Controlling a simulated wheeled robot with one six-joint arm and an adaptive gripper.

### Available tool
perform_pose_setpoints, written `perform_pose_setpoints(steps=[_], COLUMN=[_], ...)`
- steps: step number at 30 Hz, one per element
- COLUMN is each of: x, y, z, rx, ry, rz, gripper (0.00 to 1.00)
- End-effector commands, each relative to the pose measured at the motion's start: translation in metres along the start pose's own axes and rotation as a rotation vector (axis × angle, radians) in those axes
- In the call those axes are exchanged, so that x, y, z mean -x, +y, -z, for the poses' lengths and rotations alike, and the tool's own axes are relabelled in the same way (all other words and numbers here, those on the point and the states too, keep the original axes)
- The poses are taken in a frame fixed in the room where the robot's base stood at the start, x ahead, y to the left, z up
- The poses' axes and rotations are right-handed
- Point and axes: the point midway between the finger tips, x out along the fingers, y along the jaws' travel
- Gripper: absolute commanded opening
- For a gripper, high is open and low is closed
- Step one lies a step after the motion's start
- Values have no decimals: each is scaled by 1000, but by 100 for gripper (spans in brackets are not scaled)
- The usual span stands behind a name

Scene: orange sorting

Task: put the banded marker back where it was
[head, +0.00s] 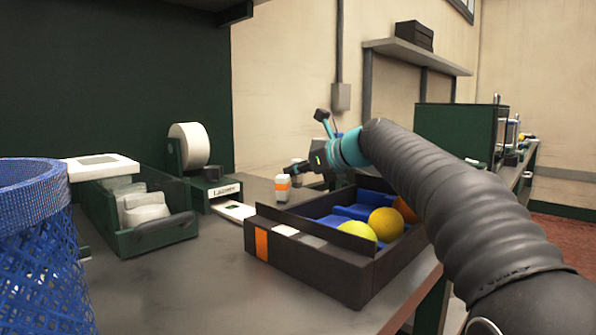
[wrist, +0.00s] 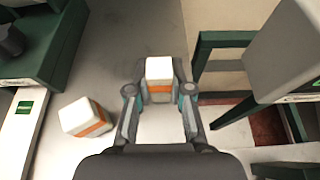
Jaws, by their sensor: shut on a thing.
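My gripper (wrist: 160,92) is shut on a white block-shaped marker with an orange band (wrist: 159,70), held between its two fingers. A second white marker with an orange band (wrist: 86,117) is apart from the gripper, to its left in the wrist view. In the head view this second marker (head: 282,188) stands on the grey table (head: 180,280), behind the dark tray. My gripper (head: 294,171) is just behind and right of it there, and the held marker is mostly hidden. I cannot tell whether the held marker touches the table.
A dark divided tray (head: 335,285) holds yellow and orange balls in front of my gripper. A label machine (head: 190,160) and a green bin with packets (head: 150,240) stand to the left. A blue mesh basket (head: 40,250) is at the near left. The front table middle is clear.

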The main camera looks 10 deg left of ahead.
Motion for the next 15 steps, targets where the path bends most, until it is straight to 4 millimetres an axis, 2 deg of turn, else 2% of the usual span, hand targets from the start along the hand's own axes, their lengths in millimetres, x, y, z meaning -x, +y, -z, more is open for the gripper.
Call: perform_pose_setpoints(steps=[15], x=[-2], y=[0], z=[5], rx=[0], ry=[0], rz=[0], gripper=[0])
